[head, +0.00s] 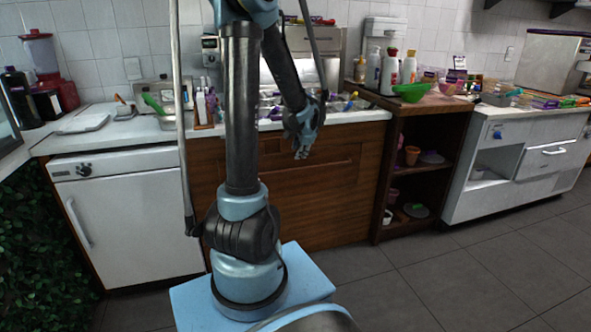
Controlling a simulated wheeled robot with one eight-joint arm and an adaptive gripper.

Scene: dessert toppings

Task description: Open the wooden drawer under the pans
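The wooden drawer (330,178) is a wide brown front below the counter, behind my arm. It looks shut. A thin horizontal handle (325,164) runs along its upper part; my arm hides its left portion. The pans (340,106), holding small colourful items, sit in the counter above it and are partly hidden by my arm. My gripper (302,153) points down in front of the upper part of the drawer, close to the handle's height in the picture. I cannot tell whether it touches anything. Its fingers are too small and dark to tell open from shut.
A white cabinet (135,225) stands to the left. Open wooden shelves (408,180) with bowls and cups stand to the right, with bottles and a green bowl (411,92) on top. A white drawer unit (520,165) is farther right. The tiled floor (440,280) at the right is clear.

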